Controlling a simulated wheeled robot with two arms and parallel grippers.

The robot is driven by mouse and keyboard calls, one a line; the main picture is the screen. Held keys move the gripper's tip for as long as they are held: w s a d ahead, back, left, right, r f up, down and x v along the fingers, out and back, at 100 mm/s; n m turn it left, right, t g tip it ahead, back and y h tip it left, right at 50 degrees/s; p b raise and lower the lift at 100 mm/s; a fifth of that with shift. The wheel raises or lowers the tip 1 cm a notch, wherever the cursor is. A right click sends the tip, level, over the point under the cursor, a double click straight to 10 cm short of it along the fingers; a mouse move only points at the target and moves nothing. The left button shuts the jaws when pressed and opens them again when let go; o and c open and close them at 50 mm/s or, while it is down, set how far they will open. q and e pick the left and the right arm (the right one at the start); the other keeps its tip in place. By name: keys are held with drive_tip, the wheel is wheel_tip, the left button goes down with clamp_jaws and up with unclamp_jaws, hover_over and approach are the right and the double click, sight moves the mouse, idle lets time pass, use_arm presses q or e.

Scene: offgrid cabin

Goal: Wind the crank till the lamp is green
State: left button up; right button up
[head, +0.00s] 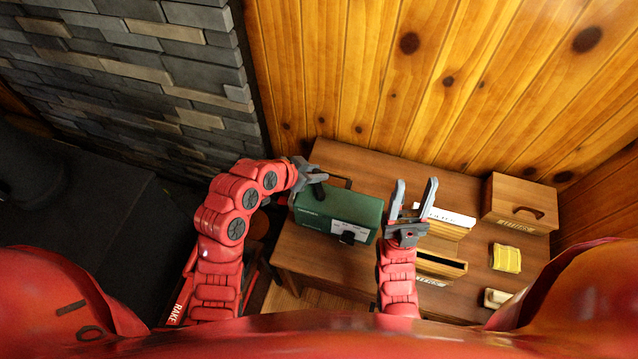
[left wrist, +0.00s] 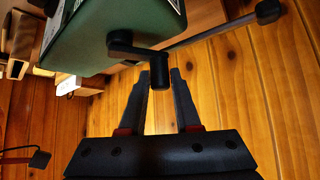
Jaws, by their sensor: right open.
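A green box (head: 338,211) stands on the wooden table, with a pale label on its near side. In the left wrist view the box (left wrist: 110,30) shows a black crank arm (left wrist: 135,48) ending in a round black knob (left wrist: 160,74). My left gripper (head: 318,175) is at the box's left end. Its fingers (left wrist: 161,82) are apart, and the knob appears in the gap between the tips; I cannot tell whether they touch it. My right gripper (head: 413,190) is open and empty, to the right of the box. I cannot make out a lit lamp.
The wooden table (head: 300,250) also holds a lidded wooden box (head: 519,202), an open wooden tray (head: 437,266), a white-topped item (head: 446,216) and a yellow block (head: 507,258). A plank wall stands behind, and a stone wall (head: 130,75) rises at the left.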

use_arm(q)
clamp_jaws()
drive_tip(key=shift+w+d+f+m+b, duration=0.15)
drive_tip(key=shift+m+b, duration=0.35)
drive_tip(key=shift+b, duration=0.65)
drive_tip(key=shift+d+g+h+b, duration=0.1)
drive_tip(key=shift+g+h+b, duration=0.2)
drive_tip(key=shift+g+b, duration=0.15)
drive_tip(key=shift+m, duration=0.3)
